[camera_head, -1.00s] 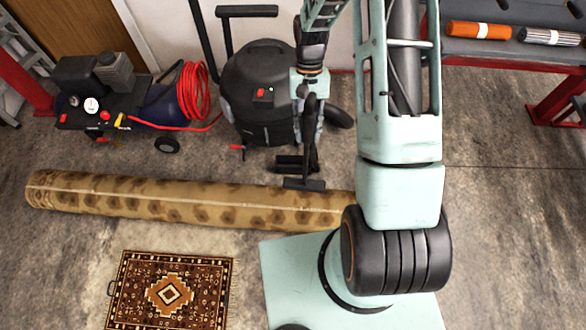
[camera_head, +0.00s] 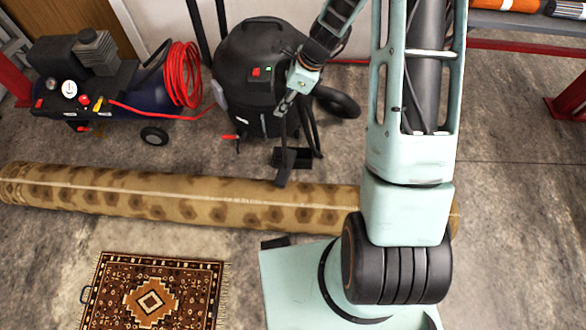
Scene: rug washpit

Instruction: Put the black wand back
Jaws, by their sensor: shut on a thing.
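The black wand (camera_head: 282,150) hangs from my gripper (camera_head: 284,106), in front of the black vacuum (camera_head: 240,100). My gripper is shut on the wand's upper part. The wand's lower end overlaps the far edge of the rolled rug in the picture; whether it touches the rug is unclear. A black bracket-like piece (camera_head: 300,158) sits low beside the wand, at the vacuum's front right. The gripper's fingers are small and dark against the vacuum.
A long rolled tan rug (camera_head: 140,192) lies across the floor. A small patterned rug (camera_head: 150,297) lies in front. A compressor (camera_head: 88,95) with a red hose (camera_head: 178,72) stands left.

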